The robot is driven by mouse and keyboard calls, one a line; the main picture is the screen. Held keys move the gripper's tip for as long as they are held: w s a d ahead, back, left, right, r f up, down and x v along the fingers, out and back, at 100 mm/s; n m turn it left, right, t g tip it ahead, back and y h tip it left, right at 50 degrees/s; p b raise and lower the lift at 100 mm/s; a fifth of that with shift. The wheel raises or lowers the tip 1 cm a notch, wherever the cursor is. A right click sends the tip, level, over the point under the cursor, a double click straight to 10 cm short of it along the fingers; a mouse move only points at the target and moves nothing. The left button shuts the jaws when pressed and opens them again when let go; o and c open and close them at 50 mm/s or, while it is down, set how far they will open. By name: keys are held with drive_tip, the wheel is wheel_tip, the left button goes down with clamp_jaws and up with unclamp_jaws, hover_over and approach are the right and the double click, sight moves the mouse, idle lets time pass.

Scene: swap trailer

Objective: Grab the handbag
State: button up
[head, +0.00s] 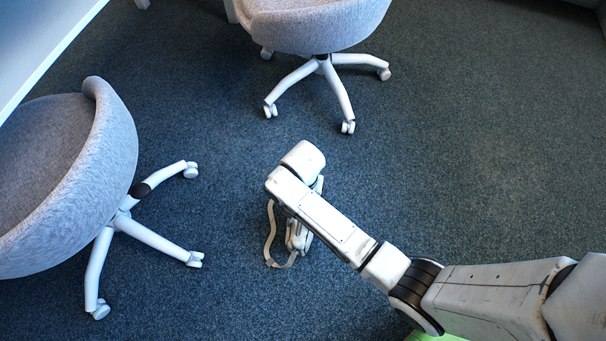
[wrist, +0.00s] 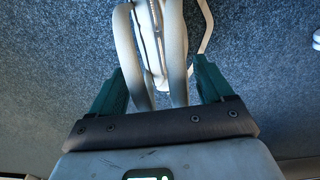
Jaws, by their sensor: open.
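The handbag (wrist: 152,40) is pale, near white, with a seam or zip along its top. In the wrist view its two curved handles reach down between the green fingers of my gripper (wrist: 158,76). My gripper is open, with one finger on each side of the handles; I cannot tell whether either finger touches them. A thin beige strap (wrist: 206,28) runs off to the right of the bag. In the head view my arm hides most of the bag, and the strap (head: 270,231) loops on the carpet left of my forearm.
A grey office chair (head: 103,165) with white wheeled legs stands to the left. Another grey chair (head: 318,25) stands at the top middle. A white desk edge (head: 45,45) crosses the upper left corner. The blue-grey carpet (head: 480,150) is clear to the right.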

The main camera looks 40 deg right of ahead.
clamp_jaws()
idle(0.7)
drive_tip(key=shift+r, duration=0.1)
